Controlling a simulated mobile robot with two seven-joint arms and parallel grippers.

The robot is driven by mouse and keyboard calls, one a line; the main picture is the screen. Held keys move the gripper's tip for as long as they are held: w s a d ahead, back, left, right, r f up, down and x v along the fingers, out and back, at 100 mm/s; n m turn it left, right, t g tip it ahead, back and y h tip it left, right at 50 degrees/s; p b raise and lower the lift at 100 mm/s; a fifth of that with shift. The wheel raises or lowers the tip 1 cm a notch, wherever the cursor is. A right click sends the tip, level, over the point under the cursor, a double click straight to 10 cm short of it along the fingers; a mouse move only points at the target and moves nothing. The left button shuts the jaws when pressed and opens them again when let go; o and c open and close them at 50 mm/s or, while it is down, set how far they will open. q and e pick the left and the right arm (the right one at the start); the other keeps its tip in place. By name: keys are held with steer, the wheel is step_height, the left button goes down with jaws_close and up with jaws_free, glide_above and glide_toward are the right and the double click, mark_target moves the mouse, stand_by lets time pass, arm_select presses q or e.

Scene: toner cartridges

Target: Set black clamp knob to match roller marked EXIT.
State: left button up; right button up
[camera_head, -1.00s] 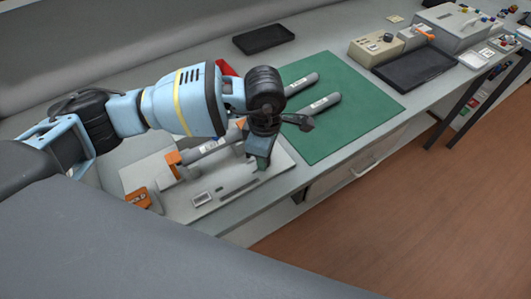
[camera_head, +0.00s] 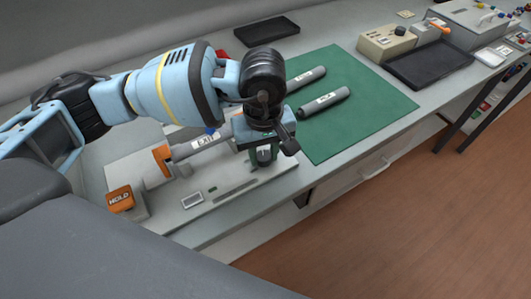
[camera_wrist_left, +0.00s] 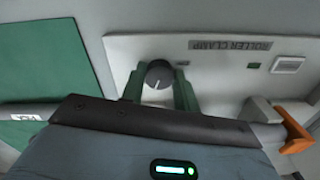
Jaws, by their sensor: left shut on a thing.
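The black clamp knob (camera_wrist_left: 158,75) shows in the left wrist view, with a white pointer line running down toward the camera. My left gripper (camera_wrist_left: 160,92) has its green fingers shut on the knob's sides. In the head view this gripper (camera_head: 263,155) is at the right part of the pale clamp plate (camera_head: 235,195), and its fingers hide the knob. The grey roller marked EXIT (camera_head: 204,140) lies along the back of the plate, its left end by an orange bracket (camera_head: 161,158). My gripper covers its right end. My right gripper is in neither view.
An orange HOLD block (camera_head: 120,198) stands at the plate's left end. A small display (camera_head: 192,200) is on the plate's front. Two labelled rollers, one nearer (camera_head: 325,100), lie on the green mat (camera_head: 365,120). A black tray (camera_head: 266,31) is behind; the mat's right side is clear.

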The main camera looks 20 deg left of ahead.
mark_target(263, 156)
arm_select(q)
steer(key=m+b, duration=0.2)
steer(key=shift+f+m, duration=0.15)
steer(key=shift+m, duration=0.25)
steer(key=shift+m+b, duration=0.8)
steer(key=shift+m, duration=0.3)
steer(key=shift+a+m+b, duration=0.1)
steer(key=shift+m+b, duration=0.55)
steer(key=shift+m, duration=0.25)
steer(key=shift+r, duration=0.2)
steer(key=o, duration=1)
steer(key=shift+c, duration=0.2)
steer(key=shift+r, duration=3.9)
steer(key=shift+r, duration=0.1)
